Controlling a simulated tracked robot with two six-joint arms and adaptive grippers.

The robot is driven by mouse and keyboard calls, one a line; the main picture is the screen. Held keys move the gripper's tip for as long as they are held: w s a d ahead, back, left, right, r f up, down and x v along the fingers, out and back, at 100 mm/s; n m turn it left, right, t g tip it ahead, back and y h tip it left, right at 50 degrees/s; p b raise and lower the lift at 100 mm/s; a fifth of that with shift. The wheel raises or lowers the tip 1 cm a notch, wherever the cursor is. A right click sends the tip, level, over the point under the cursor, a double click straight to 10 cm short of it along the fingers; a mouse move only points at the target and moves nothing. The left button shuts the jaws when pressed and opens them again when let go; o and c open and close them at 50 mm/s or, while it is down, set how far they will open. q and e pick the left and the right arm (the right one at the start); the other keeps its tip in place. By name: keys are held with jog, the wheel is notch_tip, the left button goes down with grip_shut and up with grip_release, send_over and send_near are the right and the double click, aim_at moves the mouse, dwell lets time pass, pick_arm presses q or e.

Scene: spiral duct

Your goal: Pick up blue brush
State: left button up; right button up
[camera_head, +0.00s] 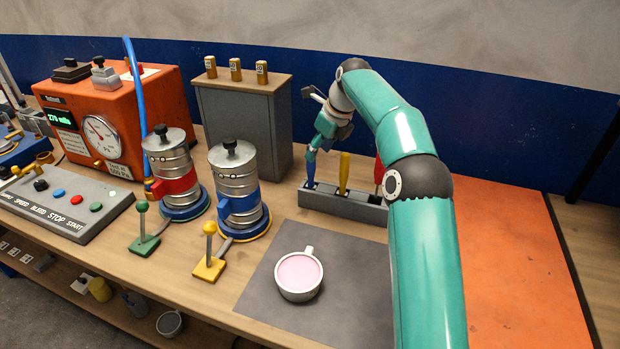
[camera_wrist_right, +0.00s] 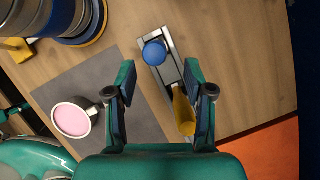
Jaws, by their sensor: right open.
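The blue brush (camera_head: 311,168) stands upright in the left end of a grey holder (camera_head: 330,203) in the head view. In the right wrist view its round blue top (camera_wrist_right: 154,53) shows ahead of the fingers. My right gripper (camera_head: 318,146) is open, just above and close to the blue brush in the head view. In the right wrist view my right gripper (camera_wrist_right: 160,78) has its fingers spread, with nothing held between them. Contact with the brush cannot be told. My left gripper is not in view.
A yellow brush (camera_head: 344,170) stands beside the blue one, and a red one (camera_head: 379,170) is partly hidden by my arm. A pink-filled cup (camera_head: 299,274) sits on a grey mat (camera_head: 350,300) in front. Metal canisters (camera_head: 236,185) stand left, a grey cabinet (camera_head: 245,120) behind.

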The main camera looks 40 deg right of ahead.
send_over(311, 186)
jog(key=shift+w+d+f, duration=0.15)
jog(key=shift+d+f, duration=0.05)
jog(key=shift+f, duration=1.15)
jog(key=shift+w+d+f, duration=0.15)
jog(key=shift+f, duration=1.15)
jog(key=shift+c, duration=0.2)
grip_shut()
